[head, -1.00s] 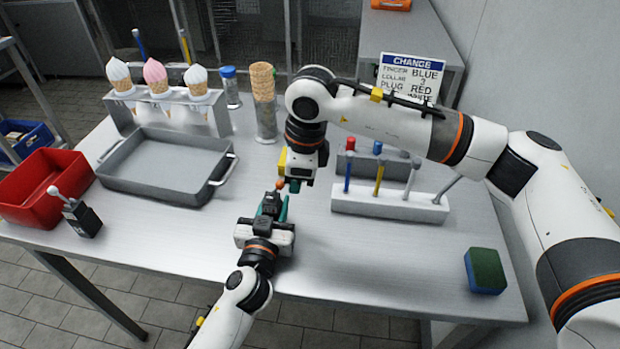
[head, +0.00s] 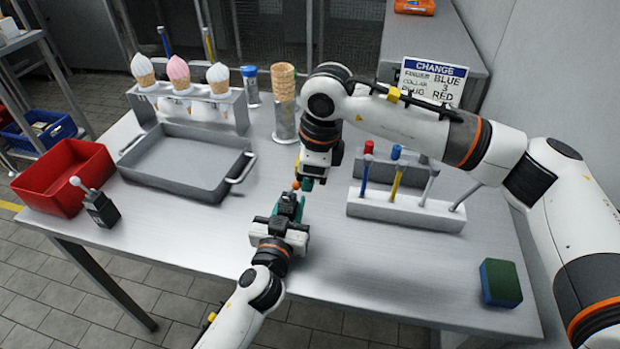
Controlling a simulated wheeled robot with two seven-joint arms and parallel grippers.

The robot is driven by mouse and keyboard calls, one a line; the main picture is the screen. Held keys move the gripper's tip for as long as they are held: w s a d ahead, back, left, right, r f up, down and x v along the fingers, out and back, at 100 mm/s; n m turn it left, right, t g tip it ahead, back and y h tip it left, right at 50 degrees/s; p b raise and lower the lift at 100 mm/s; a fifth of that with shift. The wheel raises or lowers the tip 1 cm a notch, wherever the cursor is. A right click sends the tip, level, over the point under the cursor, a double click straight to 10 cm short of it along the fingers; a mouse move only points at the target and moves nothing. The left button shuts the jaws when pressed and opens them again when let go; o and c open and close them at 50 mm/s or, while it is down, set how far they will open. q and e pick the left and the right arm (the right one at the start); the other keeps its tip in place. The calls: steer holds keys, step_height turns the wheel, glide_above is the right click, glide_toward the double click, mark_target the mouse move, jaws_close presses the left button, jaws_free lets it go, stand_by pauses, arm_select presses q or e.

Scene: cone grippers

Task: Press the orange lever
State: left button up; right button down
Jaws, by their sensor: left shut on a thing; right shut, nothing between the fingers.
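The orange lever tip (head: 295,185) shows as a small ball on a dark block (head: 287,206) above the middle of the table. My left gripper (head: 288,212), coming from the front, is shut on this dark block. My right gripper (head: 309,183) is shut and empty, pointing down just right of the orange tip. I cannot tell whether it touches the lever.
A grey tray (head: 150,168) and red bin (head: 55,190) are at left, beside a white-knobbed lever block (head: 102,208). Ice-cream cones stand in a rack (head: 240,112) behind. A white tool holder (head: 405,209) and a sponge (head: 501,283) are at right. The front middle table is clear.

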mark_target(292, 189)
steer(key=shift+a+r, duration=0.1)
steer(key=shift+a, duration=0.05)
steer(key=shift+w+a+r, duration=0.25)
steer(key=shift+a+r, duration=0.15)
steer(key=shift+a, duration=0.3)
steer(key=shift+w+a+r, duration=0.2)
steer(key=shift+w+a, duration=0.05)
steer(key=shift+a, duration=0.5)
steer(key=shift+r, duration=0.8)
